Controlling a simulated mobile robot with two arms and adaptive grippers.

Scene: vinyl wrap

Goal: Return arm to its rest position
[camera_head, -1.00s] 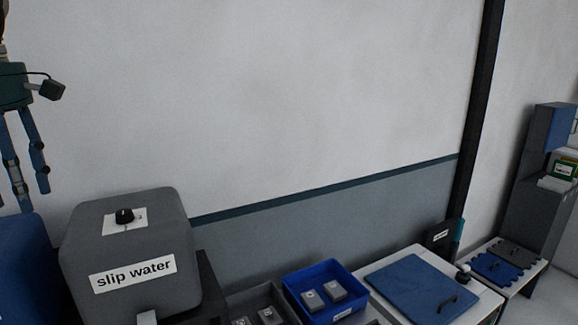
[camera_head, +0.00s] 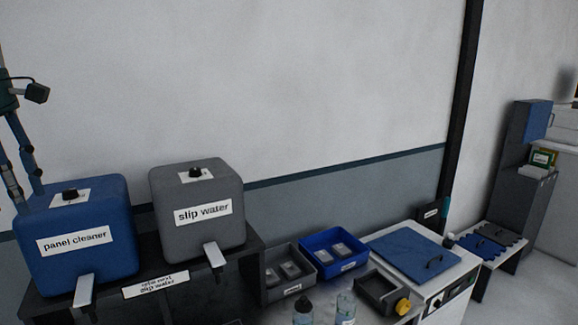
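My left gripper (camera_head: 28,192) is at the far left edge of the head view, partly cut off, with its dark camera box beside it. Its two blue fingers point down and stand apart, with nothing seen between them. They show in front of the wall, above and left of the blue panel cleaner container (camera_head: 82,268); the depth between them is unclear. My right gripper is not in view.
A grey slip water container (camera_head: 200,240) stands beside the blue one on a dark shelf (camera_head: 222,262). Grey (camera_head: 290,291) and blue bins (camera_head: 334,267), bottles (camera_head: 346,308), and a blue-lidded unit (camera_head: 412,252) are right. The wall above is clear.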

